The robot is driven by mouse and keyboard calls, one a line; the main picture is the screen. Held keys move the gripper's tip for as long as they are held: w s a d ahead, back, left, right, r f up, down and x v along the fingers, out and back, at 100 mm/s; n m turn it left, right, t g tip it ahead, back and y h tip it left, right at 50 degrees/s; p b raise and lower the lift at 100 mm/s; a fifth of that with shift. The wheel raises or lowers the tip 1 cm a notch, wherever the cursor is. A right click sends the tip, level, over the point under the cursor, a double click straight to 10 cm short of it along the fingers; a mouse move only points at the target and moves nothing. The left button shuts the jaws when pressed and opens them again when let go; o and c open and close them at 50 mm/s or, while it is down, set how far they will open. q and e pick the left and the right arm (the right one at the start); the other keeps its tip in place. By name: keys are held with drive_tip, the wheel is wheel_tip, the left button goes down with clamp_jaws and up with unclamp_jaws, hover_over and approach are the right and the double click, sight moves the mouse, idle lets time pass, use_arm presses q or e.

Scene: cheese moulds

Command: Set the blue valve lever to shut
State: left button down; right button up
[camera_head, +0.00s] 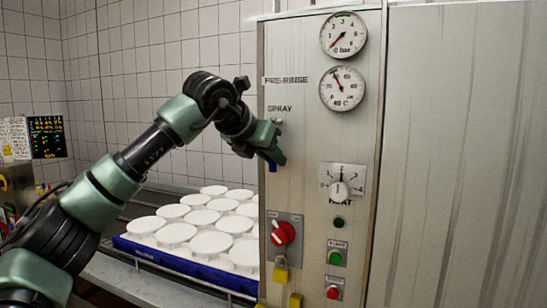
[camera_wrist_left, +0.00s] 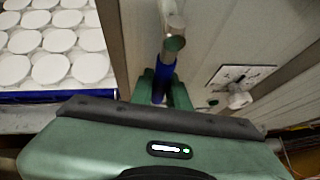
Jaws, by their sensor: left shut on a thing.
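My left gripper (camera_head: 276,160) is at the left edge of the steel control panel, below the SPRAY label. It is shut on the blue valve lever (camera_wrist_left: 159,88). In the left wrist view the lever lies between the two green fingers (camera_wrist_left: 161,82) and runs up to a round metal valve fitting (camera_wrist_left: 174,43). In the head view only a small blue end of the lever (camera_head: 272,167) shows below the fingers; the gripper hides the rest. My right gripper is not in view.
The panel (camera_head: 300,200) carries two round gauges (camera_head: 343,36), a white HEAT knob (camera_head: 340,190), a red rotary switch (camera_head: 283,234), and green (camera_head: 336,258) and red buttons (camera_head: 333,292). White cheese moulds (camera_head: 210,243) stand on a blue tray (camera_head: 170,262) left of the panel.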

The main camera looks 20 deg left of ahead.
use_arm(q)
drive_tip(key=c, duration=1.4)
unclamp_jaws()
drive_tip(key=shift+a, duration=0.1)
drive_tip(key=shift+o, duration=0.2)
drive_tip(key=b+v, duration=0.2)
drive_tip(key=v, duration=0.5)
drive_tip(key=shift+s+r+b, duration=0.2)
drive_tip(key=shift+s+b, duration=0.1)
